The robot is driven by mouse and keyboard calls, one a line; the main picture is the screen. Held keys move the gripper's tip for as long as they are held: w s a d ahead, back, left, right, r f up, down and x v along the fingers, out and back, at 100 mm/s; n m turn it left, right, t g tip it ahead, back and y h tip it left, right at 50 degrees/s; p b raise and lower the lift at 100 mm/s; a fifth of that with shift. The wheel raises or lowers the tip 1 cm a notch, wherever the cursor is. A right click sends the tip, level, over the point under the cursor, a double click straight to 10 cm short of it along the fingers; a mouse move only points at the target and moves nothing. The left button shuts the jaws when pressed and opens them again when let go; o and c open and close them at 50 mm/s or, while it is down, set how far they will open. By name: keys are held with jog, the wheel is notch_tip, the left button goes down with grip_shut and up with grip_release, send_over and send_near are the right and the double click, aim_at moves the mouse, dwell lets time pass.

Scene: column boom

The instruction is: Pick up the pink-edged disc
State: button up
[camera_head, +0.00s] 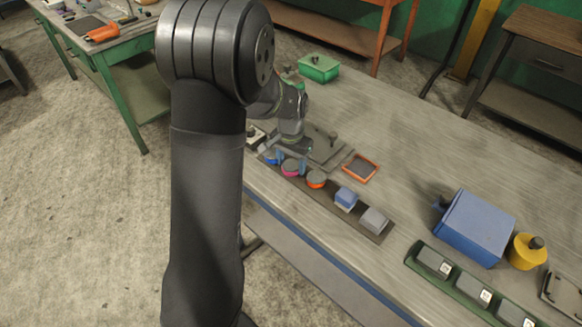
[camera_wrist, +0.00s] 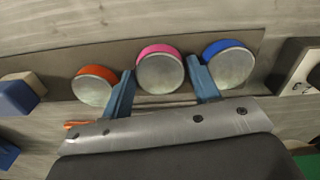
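The pink-edged disc (camera_wrist: 160,73) has a grey metal face and sits on a dark strip between an orange-edged disc (camera_wrist: 93,87) and a blue-edged disc (camera_wrist: 229,66). In the head view, the pink-edged disc (camera_head: 290,170) shows just below my gripper (camera_head: 290,161), partly covered by it. In the wrist view, my gripper (camera_wrist: 161,72) is open, with one blue finger on each side of the pink-edged disc. The left finger stands in the gap toward the orange-edged disc, the right finger in the gap toward the blue-edged disc. I cannot tell whether either finger touches the disc.
The strip (camera_head: 333,200) also carries a blue block (camera_head: 346,198) and a grey block (camera_head: 373,219). An orange-rimmed tray (camera_head: 360,168) lies behind it. A blue box (camera_head: 474,227), a yellow container (camera_head: 526,251) and a green rack (camera_head: 462,287) stand to the right. A green box (camera_head: 318,68) is at the back.

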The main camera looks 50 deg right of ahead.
jog(key=c, duration=0.9)
jog(key=shift+o, duration=0.2)
jog(key=shift+r, duration=0.15)
